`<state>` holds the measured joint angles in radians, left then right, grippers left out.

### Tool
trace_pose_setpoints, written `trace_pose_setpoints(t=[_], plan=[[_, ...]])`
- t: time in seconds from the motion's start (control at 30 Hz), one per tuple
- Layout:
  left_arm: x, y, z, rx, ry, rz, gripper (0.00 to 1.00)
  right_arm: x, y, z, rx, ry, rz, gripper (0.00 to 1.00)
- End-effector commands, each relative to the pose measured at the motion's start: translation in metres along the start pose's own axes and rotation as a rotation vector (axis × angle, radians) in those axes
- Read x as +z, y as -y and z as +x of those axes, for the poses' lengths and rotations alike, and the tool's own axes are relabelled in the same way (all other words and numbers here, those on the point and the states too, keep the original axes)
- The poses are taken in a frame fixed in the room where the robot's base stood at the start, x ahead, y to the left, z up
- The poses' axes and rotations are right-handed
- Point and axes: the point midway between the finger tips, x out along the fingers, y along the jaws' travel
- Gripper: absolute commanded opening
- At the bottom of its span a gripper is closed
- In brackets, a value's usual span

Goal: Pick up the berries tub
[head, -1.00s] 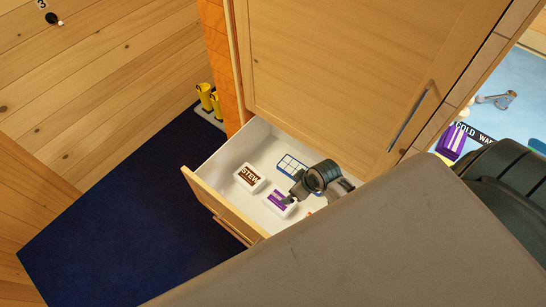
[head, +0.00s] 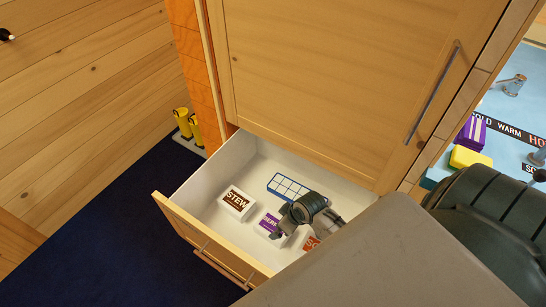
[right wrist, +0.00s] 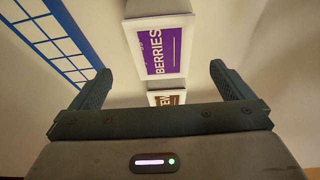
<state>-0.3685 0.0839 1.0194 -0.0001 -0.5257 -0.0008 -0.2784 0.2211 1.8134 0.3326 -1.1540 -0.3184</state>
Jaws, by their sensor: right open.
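The berries tub (head: 268,224) is a white box with a purple label, lying in the open drawer. It also shows in the right wrist view (right wrist: 158,42), ahead of the fingers and roughly centred between them. My right gripper (right wrist: 159,75) is open with nothing between its fingers. In the head view the right gripper (head: 284,228) is inside the drawer at the tub's right side and hides part of it. I cannot tell whether it touches the tub. My left gripper is not in view.
The white-lined drawer (head: 205,190) also holds a stew tub (head: 237,203), an orange-labelled tub (head: 311,243) partly covered by my arm, and a blue grid (head: 285,186). A tall cabinet door (head: 350,80) rises behind. Yellow boots (head: 188,125) stand left.

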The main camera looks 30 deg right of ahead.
Motion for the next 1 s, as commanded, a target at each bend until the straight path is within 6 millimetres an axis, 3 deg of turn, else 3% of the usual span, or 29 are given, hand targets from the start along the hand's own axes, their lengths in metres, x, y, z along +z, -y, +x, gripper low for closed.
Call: trace_pose_setpoints(t=[0.3,0.53,0.8,1.0], plan=[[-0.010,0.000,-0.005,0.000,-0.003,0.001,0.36,0.000,0.001,0.046,-0.001,0.001,0.002,1.00],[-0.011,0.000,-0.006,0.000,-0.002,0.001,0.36,-0.001,0.001,0.063,-0.001,0.001,0.001,1.00],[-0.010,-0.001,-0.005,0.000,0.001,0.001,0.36,-0.003,0.002,0.100,-0.001,0.001,0.001,1.00],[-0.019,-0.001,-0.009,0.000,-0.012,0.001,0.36,-0.002,0.002,0.106,0.000,0.001,0.000,1.00]])
